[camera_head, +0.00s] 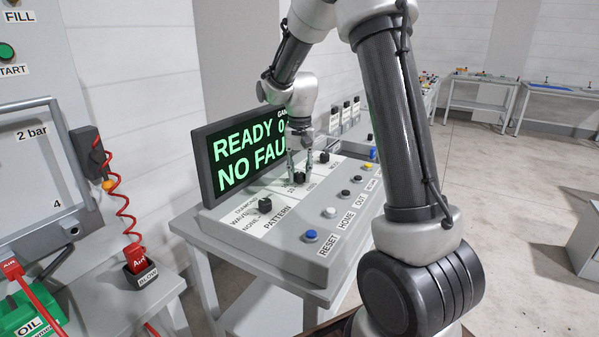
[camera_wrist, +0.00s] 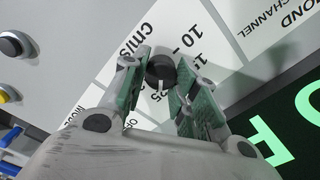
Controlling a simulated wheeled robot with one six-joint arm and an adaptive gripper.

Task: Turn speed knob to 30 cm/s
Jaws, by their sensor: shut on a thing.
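The speed knob (camera_wrist: 160,70) is a black round knob with a white pointer mark, on a white panel label marked "cm/s" in the wrist view. Its mark points toward the bottom of that picture, near a partly hidden number that looks like 25. My gripper (camera_wrist: 170,62) has its green-padded fingers on either side of the knob and is shut on it. In the head view my gripper (camera_head: 300,166) reaches down to the knob (camera_head: 299,178) on the sloped console. The fingers hide part of the scale, and I cannot see the 30 mark clearly.
The console (camera_head: 290,240) also carries the pattern knob (camera_head: 265,205), a mode knob (camera_head: 324,157) and a row of buttons, including the blue reset button (camera_head: 311,235). The display (camera_head: 240,150) stands close behind my gripper. Open floor lies to the right.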

